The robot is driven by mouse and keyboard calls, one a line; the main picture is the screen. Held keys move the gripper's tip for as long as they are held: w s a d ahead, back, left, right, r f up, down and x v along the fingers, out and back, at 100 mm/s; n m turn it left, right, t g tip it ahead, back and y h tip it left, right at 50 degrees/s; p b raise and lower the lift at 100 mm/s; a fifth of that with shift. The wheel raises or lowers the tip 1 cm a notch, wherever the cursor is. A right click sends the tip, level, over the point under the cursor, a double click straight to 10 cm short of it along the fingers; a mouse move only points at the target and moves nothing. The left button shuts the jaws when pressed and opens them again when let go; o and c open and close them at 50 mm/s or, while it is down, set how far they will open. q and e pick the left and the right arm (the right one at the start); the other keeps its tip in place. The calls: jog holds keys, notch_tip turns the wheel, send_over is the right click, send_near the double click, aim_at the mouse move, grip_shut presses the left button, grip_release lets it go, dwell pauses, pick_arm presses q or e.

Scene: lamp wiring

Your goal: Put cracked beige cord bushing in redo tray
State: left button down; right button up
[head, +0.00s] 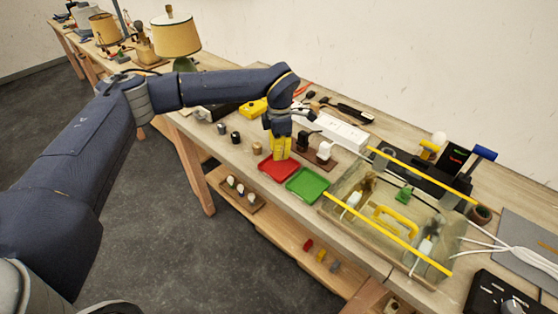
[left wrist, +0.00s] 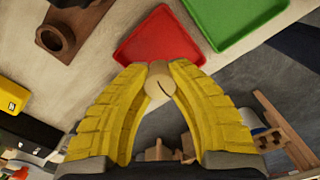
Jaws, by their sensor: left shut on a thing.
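The beige cord bushing (left wrist: 159,80) is held between the yellow fingertips of my left gripper (left wrist: 158,82). A dark crack line runs down its side in the left wrist view. In the head view my left gripper (head: 281,157) points down at the back edge of the red tray (head: 279,171), and its fingers hide the bushing. The red tray also shows just beyond the fingertips in the left wrist view (left wrist: 158,40). It looks empty. The green tray (head: 307,186) sits right beside it and also looks empty. I see no label on either tray. My right gripper is not in view.
Several small bushings, among them a tan one (head: 257,148) and a black one (head: 235,137), stand left of the trays. A clear bin with yellow rails (head: 408,254) stands at the right. A white power strip (head: 340,130) lies behind.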

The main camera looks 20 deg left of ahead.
aim_at(279, 167)
pick_arm(q)
jog(key=shift+f, duration=2.2)
jog(key=shift+f, duration=0.15)
jog(key=c, duration=1.3)
grip_release()
notch_tip(279, 167, up, 12)
jog(key=shift+r, duration=0.15)
